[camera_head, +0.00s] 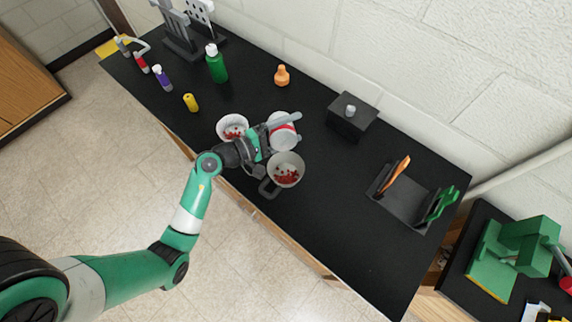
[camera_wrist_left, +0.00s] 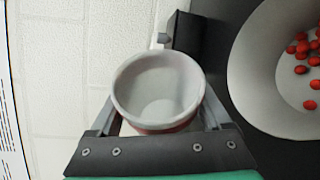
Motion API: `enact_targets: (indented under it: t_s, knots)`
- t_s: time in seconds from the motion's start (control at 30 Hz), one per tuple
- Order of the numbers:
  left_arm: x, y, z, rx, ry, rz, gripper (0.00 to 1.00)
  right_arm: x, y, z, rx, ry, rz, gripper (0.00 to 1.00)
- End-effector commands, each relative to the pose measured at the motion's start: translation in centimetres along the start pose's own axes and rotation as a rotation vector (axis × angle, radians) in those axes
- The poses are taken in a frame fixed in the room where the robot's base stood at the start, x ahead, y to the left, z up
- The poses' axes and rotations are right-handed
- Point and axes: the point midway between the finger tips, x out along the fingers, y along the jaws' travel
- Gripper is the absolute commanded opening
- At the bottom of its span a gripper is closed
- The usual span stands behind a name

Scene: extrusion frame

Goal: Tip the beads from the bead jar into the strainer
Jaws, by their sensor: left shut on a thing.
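My left gripper (camera_head: 280,132) is shut on the bead jar (camera_head: 284,141), a white jar with a red band. In the left wrist view the jar (camera_wrist_left: 158,88) sits between the fingers, its open mouth toward the camera. Its inside looks pale, with no beads visible. My right gripper is not in view.
A white bowl (camera_head: 222,124) with red beads stands left of the gripper. A black box (camera_head: 345,124) with a pale knob is behind to the right. A green bottle (camera_head: 216,66), yellow bottle (camera_head: 190,102) and orange bottle (camera_head: 282,77) stand further back. The bench's front right is clear.

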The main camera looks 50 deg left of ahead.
Motion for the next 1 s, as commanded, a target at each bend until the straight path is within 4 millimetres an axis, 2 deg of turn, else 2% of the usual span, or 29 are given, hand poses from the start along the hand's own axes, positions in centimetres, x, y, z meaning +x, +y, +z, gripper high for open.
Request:
enact_targets:
  t_s: [1.0]
  knots:
    - [-0.6,-0.2,1.4,0.127,0.0,0.053,0.22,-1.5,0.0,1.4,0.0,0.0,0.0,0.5]
